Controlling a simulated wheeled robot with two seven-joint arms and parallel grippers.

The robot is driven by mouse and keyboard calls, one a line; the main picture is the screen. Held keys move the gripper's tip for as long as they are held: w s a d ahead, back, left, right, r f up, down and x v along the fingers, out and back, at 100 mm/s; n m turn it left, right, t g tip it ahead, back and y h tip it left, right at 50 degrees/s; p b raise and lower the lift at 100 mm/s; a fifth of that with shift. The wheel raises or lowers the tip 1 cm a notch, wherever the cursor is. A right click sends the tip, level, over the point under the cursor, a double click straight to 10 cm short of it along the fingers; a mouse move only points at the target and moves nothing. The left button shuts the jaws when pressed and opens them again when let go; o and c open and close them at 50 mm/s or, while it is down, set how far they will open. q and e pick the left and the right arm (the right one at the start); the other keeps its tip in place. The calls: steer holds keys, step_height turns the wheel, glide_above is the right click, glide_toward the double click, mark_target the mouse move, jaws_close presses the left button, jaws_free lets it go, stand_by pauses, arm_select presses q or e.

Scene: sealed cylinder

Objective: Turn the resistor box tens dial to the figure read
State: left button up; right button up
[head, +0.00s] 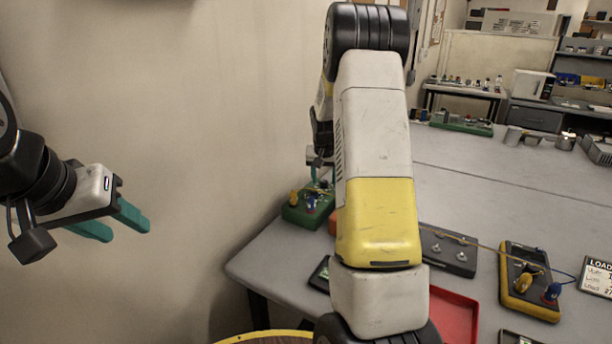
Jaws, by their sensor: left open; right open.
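My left gripper (122,224) is at the left, in front of the bare wall, away from the table; its teal fingers are apart and empty. My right arm crosses the middle, and my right gripper (318,178) is mostly hidden behind it. Its teal fingers are over a green box (293,214) with a yellow knob at the table's left end; I cannot tell whether they touch it. A dark grey box (455,262) with two silver knobs is partly behind my arm. I cannot tell which box is the resistor box. No dial figures are legible.
A yellow-cased meter (515,299) with yellow and blue plugs is at right, wired by thin leads. A card (598,277) reading "LOAD" is cut off at the right edge. A red tray (455,315) is nearer.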

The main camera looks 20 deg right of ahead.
steer(key=shift+w+f, duration=0.1)
steer(key=shift+f, duration=0.1)
steer(key=shift+c, duration=0.5)
jaws_close()
steer(key=m+h, duration=0.1)
steer(key=m, duration=0.1)
steer(key=shift+m, duration=0.4)
steer(key=shift+m+g+h, duration=0.3)
steer(key=shift+m+g, duration=0.4)
steer(key=shift+m, duration=0.8)
